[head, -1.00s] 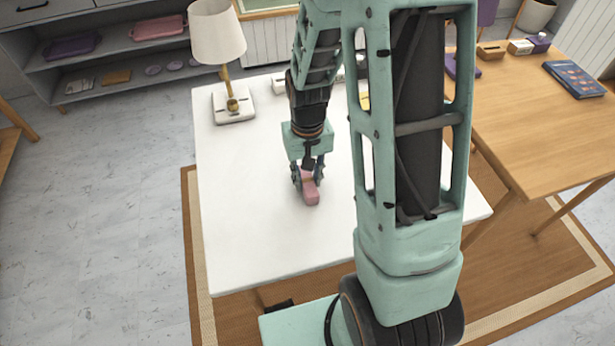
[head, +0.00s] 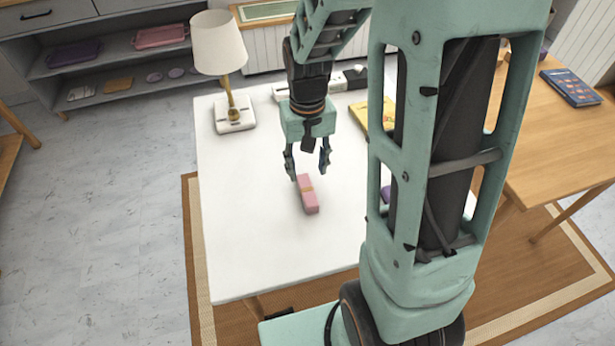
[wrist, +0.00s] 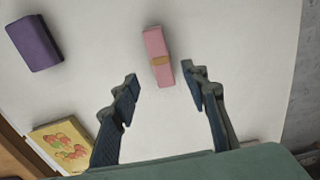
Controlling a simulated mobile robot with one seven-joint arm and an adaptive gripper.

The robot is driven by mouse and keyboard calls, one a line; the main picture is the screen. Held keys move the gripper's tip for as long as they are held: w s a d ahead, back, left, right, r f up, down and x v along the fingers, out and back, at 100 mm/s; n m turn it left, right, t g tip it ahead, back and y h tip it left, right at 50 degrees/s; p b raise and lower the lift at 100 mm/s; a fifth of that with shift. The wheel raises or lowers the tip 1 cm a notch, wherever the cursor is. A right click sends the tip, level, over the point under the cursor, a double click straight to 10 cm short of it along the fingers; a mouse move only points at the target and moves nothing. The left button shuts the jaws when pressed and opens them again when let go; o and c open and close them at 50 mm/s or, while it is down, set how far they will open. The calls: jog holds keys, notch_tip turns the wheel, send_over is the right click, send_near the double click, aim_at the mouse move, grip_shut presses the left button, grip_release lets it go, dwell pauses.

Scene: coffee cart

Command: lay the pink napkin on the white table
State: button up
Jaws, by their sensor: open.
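The pink napkin (head: 309,200) is a folded pink bundle with a tan band. It lies on the white table (head: 245,250), near the middle of the top. It also shows in the wrist view (wrist: 155,45), beyond the fingertips and between their lines. My gripper (head: 307,170) is open and empty, above and just behind the napkin, apart from it. Both fingers show in the wrist view (wrist: 162,82), spread wide with bare tabletop between them.
A lamp (head: 222,60) stands at the table's back left. A yellow picture-covered item (head: 372,118) lies toward the back right. A purple block (wrist: 34,43) is on the table in the wrist view. A wooden table (head: 550,150) stands to the right. The table's front left is clear.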

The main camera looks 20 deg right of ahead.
notch_tip(320, 180, up, 4)
jog(key=shift+f, duration=0.1)
dwell(0.5)
